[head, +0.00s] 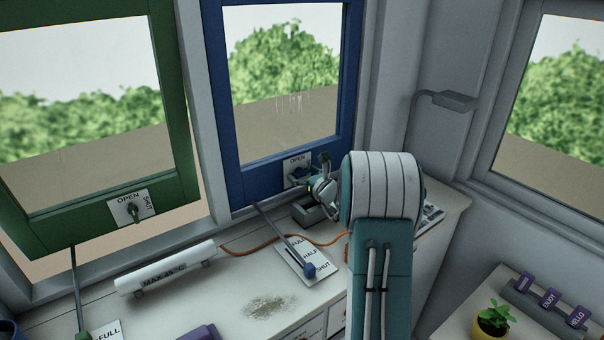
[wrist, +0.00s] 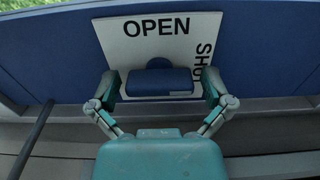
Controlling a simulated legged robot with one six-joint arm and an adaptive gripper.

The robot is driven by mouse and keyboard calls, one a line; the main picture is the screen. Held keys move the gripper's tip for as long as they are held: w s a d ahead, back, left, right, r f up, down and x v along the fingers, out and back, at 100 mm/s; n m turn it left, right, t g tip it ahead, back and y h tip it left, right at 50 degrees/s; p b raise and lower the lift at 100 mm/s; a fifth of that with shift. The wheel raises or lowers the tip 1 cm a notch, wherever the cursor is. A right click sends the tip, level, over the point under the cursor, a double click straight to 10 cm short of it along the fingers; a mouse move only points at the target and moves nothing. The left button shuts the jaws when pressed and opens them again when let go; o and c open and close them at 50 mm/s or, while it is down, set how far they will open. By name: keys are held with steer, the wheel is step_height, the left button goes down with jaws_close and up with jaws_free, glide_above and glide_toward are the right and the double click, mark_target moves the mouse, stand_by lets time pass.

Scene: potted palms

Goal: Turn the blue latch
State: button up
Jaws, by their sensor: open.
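The blue latch (wrist: 158,82) is a horizontal bar on a white plate (wrist: 120,35) marked OPEN along the top and SHUT down the right side. It lies crosswise in the wrist view. The plate is on the bottom rail of the blue window frame (head: 252,180). My gripper (wrist: 160,88) is open, with one finger at each end of the latch bar. I cannot tell whether the fingers touch it. In the head view my gripper (head: 318,184) is at the plate and partly covers the latch.
A green window (head: 185,190) with its own latch (head: 133,209) stands tilted open at left. Below are a white tube (head: 165,268), a blue-ended lever (head: 308,270) and an orange cable (head: 240,251) on the counter. A potted plant (head: 491,318) stands at lower right.

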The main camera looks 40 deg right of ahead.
steer(key=c, duration=1)
steer(key=shift+o, duration=0.2)
steer(key=shift+n, duration=0.8)
steer(key=o, duration=1)
steer(key=shift+c, duration=0.2)
steer(key=s, duration=1.2)
steer(key=shift+f, duration=0.1)
